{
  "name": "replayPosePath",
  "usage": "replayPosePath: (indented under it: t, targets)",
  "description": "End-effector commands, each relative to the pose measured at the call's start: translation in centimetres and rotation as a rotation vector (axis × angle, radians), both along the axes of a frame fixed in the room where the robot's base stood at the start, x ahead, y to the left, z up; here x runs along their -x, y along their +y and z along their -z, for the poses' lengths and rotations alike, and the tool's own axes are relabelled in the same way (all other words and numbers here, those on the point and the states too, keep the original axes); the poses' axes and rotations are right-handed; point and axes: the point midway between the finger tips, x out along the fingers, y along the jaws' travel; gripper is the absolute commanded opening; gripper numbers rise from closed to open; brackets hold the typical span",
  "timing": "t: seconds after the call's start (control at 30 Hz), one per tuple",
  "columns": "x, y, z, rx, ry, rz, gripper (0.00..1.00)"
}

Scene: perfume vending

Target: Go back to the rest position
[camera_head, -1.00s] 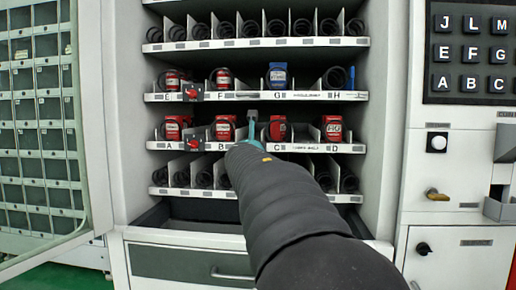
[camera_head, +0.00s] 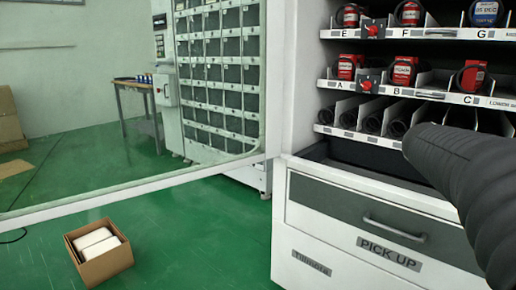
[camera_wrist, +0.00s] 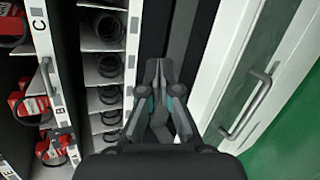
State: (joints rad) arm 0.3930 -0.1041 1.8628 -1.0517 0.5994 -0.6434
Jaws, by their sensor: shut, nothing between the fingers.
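My gripper (camera_wrist: 158,72) is shut and empty in the wrist view, over the dark recess between the shelves and the drawer front. In the head view my dark arm enters from the right edge and hides part of the lower shelves; I cannot make out the gripper there.
The PICK UP drawer (camera_head: 350,215) is closed below the shelves; its handle (camera_wrist: 247,105) is right of my gripper. The open glass door (camera_head: 120,200) reaches left. A cardboard box (camera_head: 100,265) with white items stands on the green floor. A locker cabinet (camera_head: 222,80) and table stand behind.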

Motion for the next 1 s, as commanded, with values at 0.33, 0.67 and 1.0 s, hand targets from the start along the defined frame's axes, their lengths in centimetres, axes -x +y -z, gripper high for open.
replayPosePath:
  t: [0.33,0.67,1.0]
  targets:
    - [11.3,14.4,12.8,-0.811,-0.275,0.467,0.0]
    - [21.4,28.5,19.3,-1.276,-0.235,0.644,0.0]
    - [23.2,31.1,18.0,-1.317,-0.237,0.509,0.0]
